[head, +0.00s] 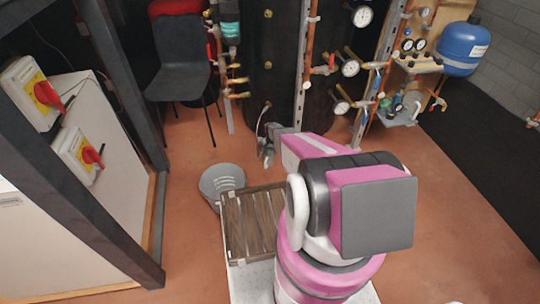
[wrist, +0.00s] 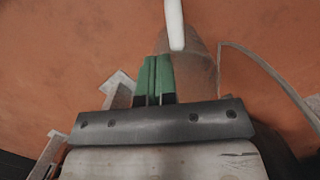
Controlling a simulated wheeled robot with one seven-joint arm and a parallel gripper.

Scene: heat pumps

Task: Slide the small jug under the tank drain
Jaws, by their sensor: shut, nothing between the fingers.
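The dark tank (head: 275,75) stands at the back in the head view. A small fitting low on its front (head: 267,104), with a thin curved line beside it, looks like the drain. My gripper (head: 267,157) is low in front of the tank. In the wrist view its green-tipped fingers (wrist: 153,82) are together and hold nothing. Just beyond them is a brownish, see-through shape (wrist: 205,68) with a white bar (wrist: 174,25) over it; it may be the small jug, but I cannot tell. My arm hides part of the floor.
A grey round container (head: 221,182) with pale marks stands left of a slatted wooden crate (head: 255,222). A dark chair (head: 180,80) is at the back left. Copper pipes with gauges (head: 350,68) stand right of the tank. Open floor lies around the container and at the right.

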